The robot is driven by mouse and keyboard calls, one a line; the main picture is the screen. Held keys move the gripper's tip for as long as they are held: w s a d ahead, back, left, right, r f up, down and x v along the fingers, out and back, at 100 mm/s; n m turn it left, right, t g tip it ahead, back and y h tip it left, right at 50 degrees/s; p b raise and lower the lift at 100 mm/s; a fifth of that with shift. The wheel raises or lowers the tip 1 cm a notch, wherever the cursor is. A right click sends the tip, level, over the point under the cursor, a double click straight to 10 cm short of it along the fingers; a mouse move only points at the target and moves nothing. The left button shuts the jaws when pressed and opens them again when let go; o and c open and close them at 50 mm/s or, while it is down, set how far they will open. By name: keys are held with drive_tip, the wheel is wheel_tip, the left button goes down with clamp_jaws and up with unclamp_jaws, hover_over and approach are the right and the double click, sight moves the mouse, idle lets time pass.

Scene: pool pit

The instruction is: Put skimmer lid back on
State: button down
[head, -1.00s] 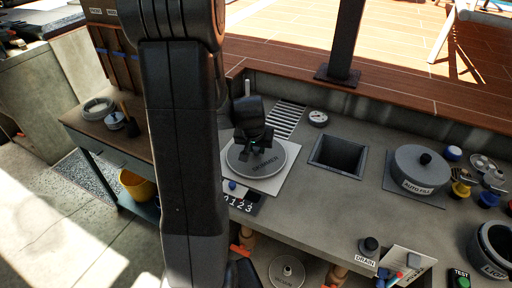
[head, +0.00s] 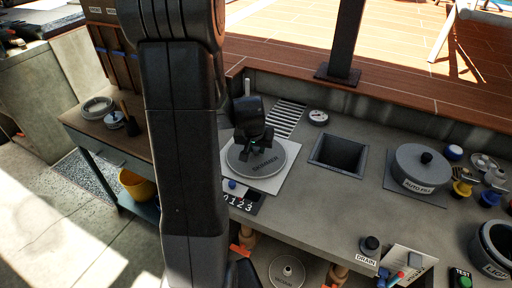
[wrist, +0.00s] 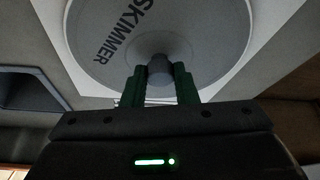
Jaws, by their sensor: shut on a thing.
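The skimmer lid (head: 268,160) is a round grey disc marked SKIMMER, lying over a pale square plate (head: 288,181) on the counter. My gripper (head: 257,151) is above the lid's centre. In the wrist view my gripper (wrist: 160,78) has its two green fingers closed on the small round knob (wrist: 159,68) of the lid (wrist: 110,55). The lid looks level and roughly centred on the plate. What lies under the lid is hidden, and I cannot tell whether it is fully seated.
A square open pit (head: 339,154) lies right of the plate, with a grate (head: 285,118) and a gauge (head: 318,117) behind. The AUTO FILL lid (head: 419,165) stands farther right. A counter strip with 0123 digits (head: 238,202) is in front. A post (head: 345,40) rises behind.

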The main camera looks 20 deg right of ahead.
drive_tip(key=c, duration=0.9)
unclamp_jaws()
drive_tip(key=shift+r+p, duration=1.7)
drive_tip(key=shift+r, duration=0.8)
drive_tip(key=shift+r+p, duration=1.25)
drive_tip(key=shift+r, duration=0.75)
